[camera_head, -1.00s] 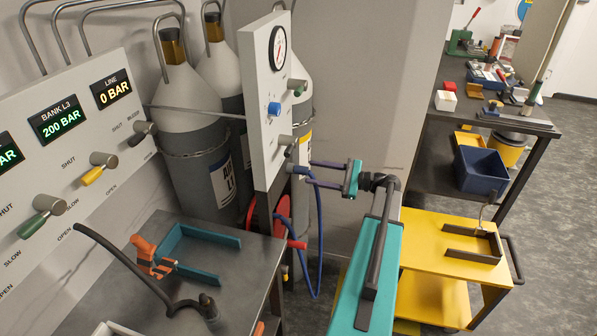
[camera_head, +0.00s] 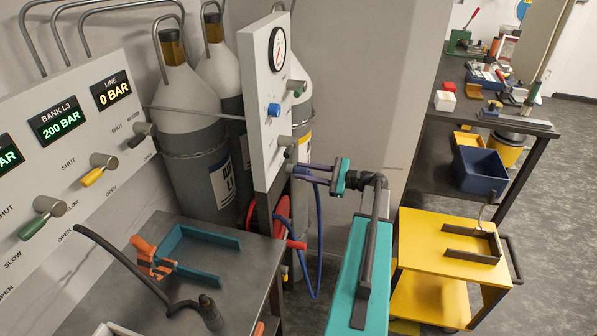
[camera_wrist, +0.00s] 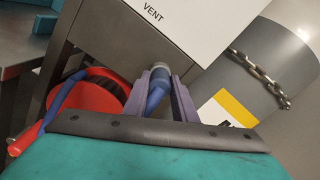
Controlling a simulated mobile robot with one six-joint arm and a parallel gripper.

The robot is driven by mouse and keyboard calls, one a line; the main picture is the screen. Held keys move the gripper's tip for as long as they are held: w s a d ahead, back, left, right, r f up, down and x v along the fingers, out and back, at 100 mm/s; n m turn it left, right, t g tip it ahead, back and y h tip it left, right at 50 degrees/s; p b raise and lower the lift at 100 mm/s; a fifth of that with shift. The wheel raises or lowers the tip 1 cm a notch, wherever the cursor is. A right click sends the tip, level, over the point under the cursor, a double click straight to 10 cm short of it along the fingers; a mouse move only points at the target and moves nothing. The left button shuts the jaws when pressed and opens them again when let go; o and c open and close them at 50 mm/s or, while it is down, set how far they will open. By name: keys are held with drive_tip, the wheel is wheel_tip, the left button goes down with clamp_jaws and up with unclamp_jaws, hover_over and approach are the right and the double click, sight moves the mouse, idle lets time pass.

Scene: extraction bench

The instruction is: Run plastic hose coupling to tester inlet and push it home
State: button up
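The tester is an upright white panel (camera_head: 262,110) with a round gauge, a blue knob and a green-handled valve. A grey fitting (camera_head: 287,141) sticks out low on its face; I cannot tell whether it is the inlet. The blue plastic hose coupling (camera_wrist: 158,88) is just below the panel, its blue hose (camera_head: 320,245) hanging in a loop. My gripper (camera_head: 299,173), with purple fingers, reaches it from the right. In the wrist view the fingers (camera_wrist: 158,95) lie on both sides of the coupling and appear shut on it.
A red reel (camera_wrist: 98,97) is close below the coupling. Gas cylinders (camera_head: 195,150) stand behind the tester. A metal bench (camera_head: 245,262) with a teal bracket (camera_head: 200,255) is at left. A yellow cart (camera_head: 425,240) stands at right.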

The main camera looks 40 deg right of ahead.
clamp_jaws()
drive_tip(key=shift+v, duration=2.85)
idle(0.7)
drive_tip(key=shift+s, duration=0.15)
